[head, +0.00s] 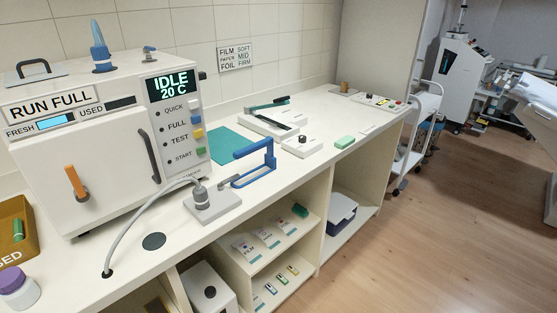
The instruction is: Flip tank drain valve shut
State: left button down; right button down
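A white bench-top machine (95,120) stands at the left of the counter, its front marked RUN FULL, FRESH and USED. An orange lever (77,182) sits low on the left of its front, standing nearly upright with its top leaning left. No drain label is readable beside it, so I cannot tell for certain that it is the tank drain valve. A blue pointed knob (100,48) stands on top of the machine. A dark door handle (150,156) is right of the orange lever. Neither of my grippers is in view.
The display (170,86) reads IDLE 20 C, above several buttons. A brown bin (12,243) and a purple-capped jar (17,288) stand at the left edge. A grey hose (130,222) and a blue-handled device (252,165) occupy the counter front.

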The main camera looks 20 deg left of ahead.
aim_at(220, 187)
jog(key=z, duration=0.1)
jog(key=i, duration=1.05)
jog(key=u, duration=0.4)
